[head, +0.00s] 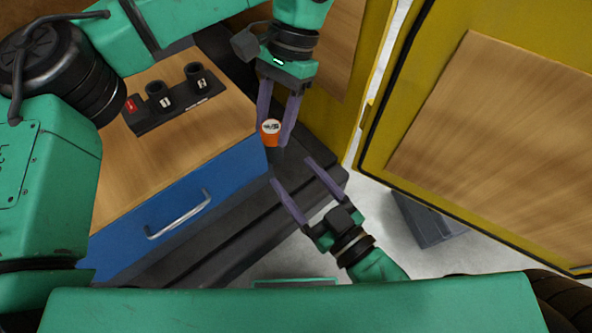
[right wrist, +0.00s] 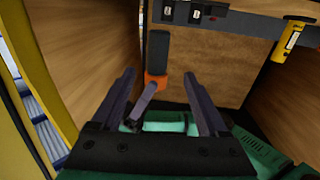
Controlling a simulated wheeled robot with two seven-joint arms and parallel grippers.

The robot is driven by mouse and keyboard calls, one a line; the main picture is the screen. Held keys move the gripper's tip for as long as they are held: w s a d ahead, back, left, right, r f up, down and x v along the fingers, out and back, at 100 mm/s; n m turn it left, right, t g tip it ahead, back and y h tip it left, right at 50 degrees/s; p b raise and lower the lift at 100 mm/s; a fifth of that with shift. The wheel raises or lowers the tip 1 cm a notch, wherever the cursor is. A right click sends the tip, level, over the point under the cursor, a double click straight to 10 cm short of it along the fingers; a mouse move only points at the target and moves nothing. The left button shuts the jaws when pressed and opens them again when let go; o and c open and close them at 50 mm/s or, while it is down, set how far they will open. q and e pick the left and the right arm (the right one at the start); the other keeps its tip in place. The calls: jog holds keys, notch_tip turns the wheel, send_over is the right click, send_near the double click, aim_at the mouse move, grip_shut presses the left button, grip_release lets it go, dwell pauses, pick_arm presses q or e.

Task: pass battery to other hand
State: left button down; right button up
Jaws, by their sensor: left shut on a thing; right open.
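The battery has an orange end with a pale label (head: 270,127) and a dark body. My left gripper (head: 272,145) is shut on it around the orange part, in front of the cabinet corner, with the label facing the head camera. In the right wrist view the dark body of the battery (right wrist: 158,50) stands out between and beyond my right fingertips, with the orange part at a left finger. My right gripper (head: 291,170) is open and empty, just below the battery in the head view; its spread fingers also show in the right wrist view (right wrist: 160,76).
A black holder (head: 180,112) with round sockets sits on the wooden top at left, above a blue drawer (head: 180,215) with a metal handle. A yellow-framed wooden panel (head: 490,120) fills the right side. A grey box (head: 425,220) is on the floor.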

aim_at(263, 136)
pick_arm(q)
jog(key=shift+w, duration=0.1)
pick_arm(e)
jog(key=x, duration=1.2)
jog(key=shift+w+r, duration=0.1)
jog(key=c, duration=0.4)
grip_shut()
pick_arm(q)
jog(key=shift+c, duration=1.1)
grip_release()
